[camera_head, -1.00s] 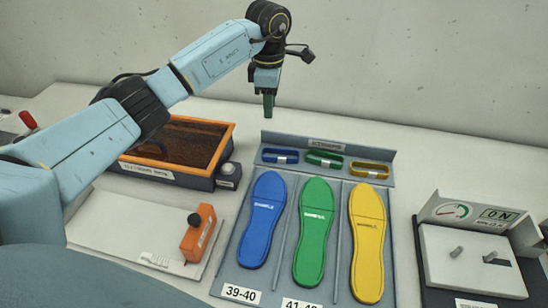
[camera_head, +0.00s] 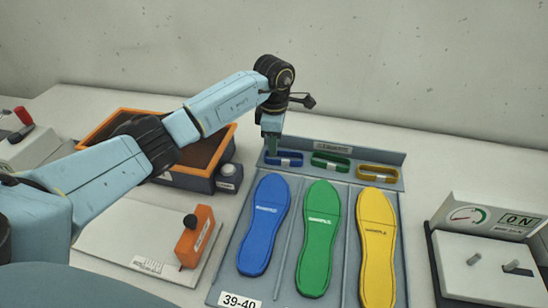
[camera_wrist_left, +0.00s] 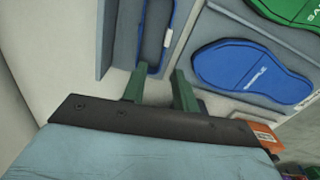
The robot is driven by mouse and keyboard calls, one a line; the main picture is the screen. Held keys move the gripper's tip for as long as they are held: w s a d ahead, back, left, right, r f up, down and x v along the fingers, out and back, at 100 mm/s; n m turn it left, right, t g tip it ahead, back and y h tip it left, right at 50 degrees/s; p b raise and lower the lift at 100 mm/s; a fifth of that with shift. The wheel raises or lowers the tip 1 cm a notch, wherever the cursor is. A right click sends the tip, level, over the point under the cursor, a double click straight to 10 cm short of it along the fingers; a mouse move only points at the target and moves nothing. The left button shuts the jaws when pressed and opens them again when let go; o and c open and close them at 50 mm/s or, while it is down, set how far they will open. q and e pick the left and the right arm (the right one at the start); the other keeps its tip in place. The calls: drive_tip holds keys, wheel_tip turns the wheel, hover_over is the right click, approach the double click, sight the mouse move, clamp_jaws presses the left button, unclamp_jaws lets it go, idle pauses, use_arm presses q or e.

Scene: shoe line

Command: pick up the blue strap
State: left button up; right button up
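The blue strap (camera_head: 291,160) lies in the left slot of the grey rack's back strip, with a white label on it. In the left wrist view the blue strap (camera_wrist_left: 154,28) shows just beyond the fingers, partly cut off by the top edge. My left gripper (camera_head: 271,146) points down over the strap's left end. In the wrist view its two green fingers (camera_wrist_left: 157,80) are apart with nothing between them; the strap lies past their tips. Whether a fingertip touches the strap cannot be told. My right gripper is in neither view.
A green strap (camera_head: 331,163) and a yellow strap (camera_head: 378,172) lie to the right. Blue (camera_head: 264,224), green (camera_head: 319,238) and yellow (camera_head: 377,246) insoles lie in front. An orange-rimmed bin (camera_head: 113,117) stands left, and a gauge box (camera_head: 487,217) stands right.

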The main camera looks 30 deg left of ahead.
use_arm(q)
drive_tip(key=f, duration=0.5)
drive_tip(key=shift+s, duration=0.2)
drive_tip(key=shift+c, duration=0.3)
clamp_jaws()
